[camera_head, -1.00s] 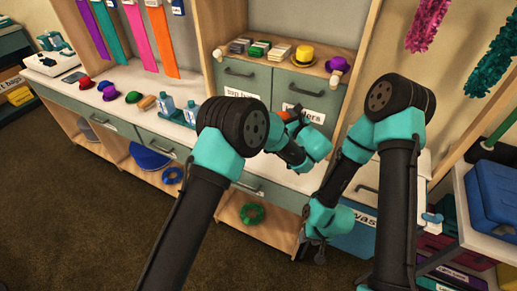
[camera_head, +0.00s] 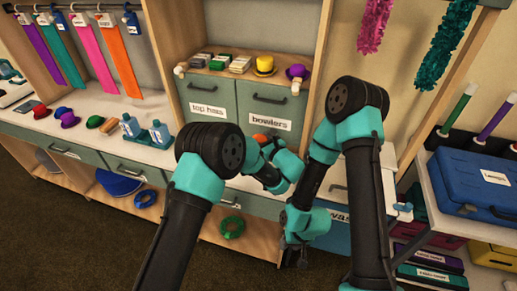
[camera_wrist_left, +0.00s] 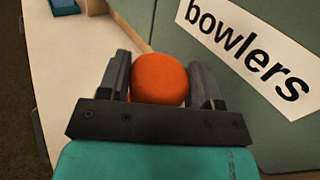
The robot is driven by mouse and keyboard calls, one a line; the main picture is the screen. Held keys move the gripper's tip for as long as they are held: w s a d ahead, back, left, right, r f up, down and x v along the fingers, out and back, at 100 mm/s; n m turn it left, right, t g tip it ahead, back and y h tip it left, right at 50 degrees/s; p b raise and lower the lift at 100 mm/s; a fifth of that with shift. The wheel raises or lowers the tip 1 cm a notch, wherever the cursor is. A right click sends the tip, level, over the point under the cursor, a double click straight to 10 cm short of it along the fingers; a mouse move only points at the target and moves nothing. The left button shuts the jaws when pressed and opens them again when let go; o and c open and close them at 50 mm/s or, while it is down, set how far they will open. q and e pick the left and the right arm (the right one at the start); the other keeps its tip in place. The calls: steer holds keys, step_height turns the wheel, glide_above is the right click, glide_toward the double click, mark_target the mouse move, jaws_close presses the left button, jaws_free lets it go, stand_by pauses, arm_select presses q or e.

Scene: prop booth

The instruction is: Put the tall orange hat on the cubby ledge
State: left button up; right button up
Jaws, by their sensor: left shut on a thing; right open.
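My left gripper (camera_wrist_left: 162,82) is shut on the orange hat (camera_wrist_left: 160,78), whose rounded top shows between the fingers in the left wrist view. In the head view only a bit of the orange hat (camera_head: 261,138) shows beside the left gripper (camera_head: 268,146), in front of the "bowlers" drawer and below its label. The cubby ledge (camera_head: 215,73) is above the drawers, higher than the held hat. My right gripper (camera_head: 291,256) is open and low, in front of the counter's lower part. The hat's full shape is hidden.
On the ledge stand a yellow hat (camera_head: 265,66), a purple hat (camera_head: 297,72) and small stacked items (camera_head: 239,64). Drawers labelled "top hats" (camera_head: 207,110) and "bowlers" (camera_head: 270,120) are below it, shut.

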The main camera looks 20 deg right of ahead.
arm_select(q)
steer(key=shift+f, duration=1.95)
steer(key=shift+f, duration=0.1)
steer(key=o, duration=0.9)
steer(key=shift+v, duration=2.05)
